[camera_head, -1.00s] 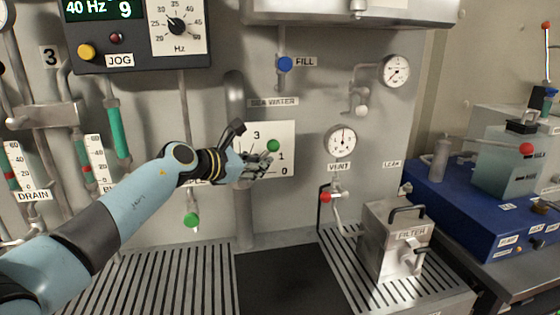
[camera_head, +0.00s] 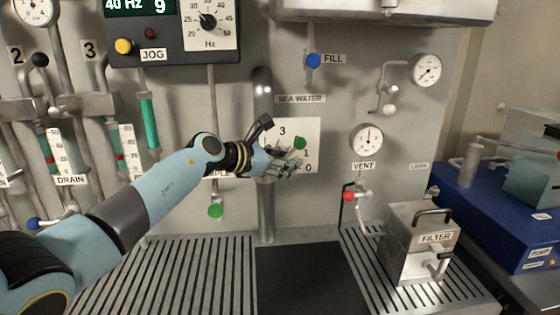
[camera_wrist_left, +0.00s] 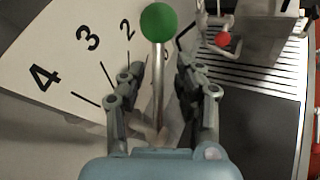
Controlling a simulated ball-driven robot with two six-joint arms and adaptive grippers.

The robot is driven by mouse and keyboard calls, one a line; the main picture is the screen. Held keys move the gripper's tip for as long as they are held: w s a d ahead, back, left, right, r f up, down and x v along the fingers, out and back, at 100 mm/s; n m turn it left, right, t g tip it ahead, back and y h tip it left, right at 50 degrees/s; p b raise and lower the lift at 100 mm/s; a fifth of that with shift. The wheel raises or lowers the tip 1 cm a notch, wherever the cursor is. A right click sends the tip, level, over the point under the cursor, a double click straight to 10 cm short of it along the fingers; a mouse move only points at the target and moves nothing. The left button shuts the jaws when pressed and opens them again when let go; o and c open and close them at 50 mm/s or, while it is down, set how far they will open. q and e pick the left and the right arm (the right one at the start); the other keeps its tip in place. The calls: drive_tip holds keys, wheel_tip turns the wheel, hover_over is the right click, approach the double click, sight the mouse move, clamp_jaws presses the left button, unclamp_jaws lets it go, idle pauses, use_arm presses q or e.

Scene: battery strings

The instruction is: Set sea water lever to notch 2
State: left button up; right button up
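The sea water lever has a green ball knob (camera_head: 300,143) on a thin metal rod. It stands in front of a white notch plate (camera_head: 284,124) under the SEA WATER label (camera_head: 300,99). In the head view the knob sits just above the numeral 1, and numeral 2 is not visible. My left gripper (camera_head: 290,168) is at the lever, below the knob. In the left wrist view the knob (camera_wrist_left: 158,22) is beyond the fingertips, and the rod runs between the two fingers (camera_wrist_left: 158,80) with a gap on each side. My right gripper is out of view.
A blue FILL knob (camera_head: 313,60) is above, and a red-handled VENT valve (camera_head: 349,196) is to the right. A metal FILTER box (camera_head: 420,240) stands on the slatted shelf. A green knob (camera_head: 215,211) hangs below my left forearm.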

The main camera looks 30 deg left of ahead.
use_arm(q)
drive_tip(key=v, duration=1.2)
